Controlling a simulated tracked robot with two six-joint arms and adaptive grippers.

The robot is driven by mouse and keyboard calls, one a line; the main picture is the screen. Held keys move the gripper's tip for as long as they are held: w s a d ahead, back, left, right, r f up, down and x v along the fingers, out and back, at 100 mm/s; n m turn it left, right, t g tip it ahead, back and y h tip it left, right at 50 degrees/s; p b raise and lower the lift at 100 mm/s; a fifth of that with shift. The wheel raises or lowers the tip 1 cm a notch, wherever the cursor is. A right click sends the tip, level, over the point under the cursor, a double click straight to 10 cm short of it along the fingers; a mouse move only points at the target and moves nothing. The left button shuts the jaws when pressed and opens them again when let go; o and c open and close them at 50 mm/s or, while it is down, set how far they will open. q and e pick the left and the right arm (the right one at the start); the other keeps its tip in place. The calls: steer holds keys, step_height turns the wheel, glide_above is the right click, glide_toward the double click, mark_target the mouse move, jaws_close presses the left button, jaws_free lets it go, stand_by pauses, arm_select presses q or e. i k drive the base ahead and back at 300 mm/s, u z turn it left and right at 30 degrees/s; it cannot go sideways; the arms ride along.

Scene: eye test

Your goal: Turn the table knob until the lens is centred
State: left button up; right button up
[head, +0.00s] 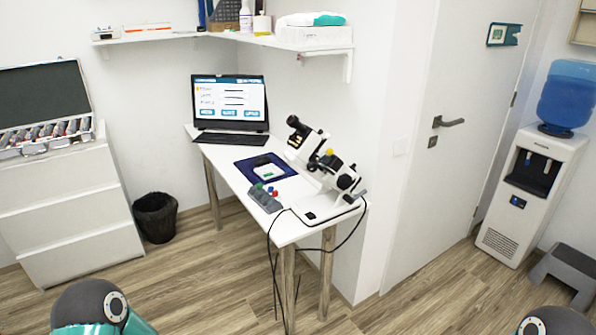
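A white and black lens-measuring instrument (322,205) stands tilted on the right part of the white table (230,165). A black round knob (345,182) sits on its side, and a small yellow part (329,152) shows higher up. I cannot tell which part is the table knob. The lens is too small or hidden to make out, so its centring cannot be seen. Neither of my grippers is in view; only parts of my own arms show at the bottom left and bottom right.
A laptop (230,99) stands open at the table's back. A dark blue tray (246,166) and a grey box with coloured buttons (264,199) lie before the instrument. Black cables (269,245) hang off the front edge. A black bin (156,217) stands left of the table.

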mark_target(312, 166)
steer(key=u, duration=0.1)
steer(key=i, duration=1)
steer(key=z, duration=0.05)
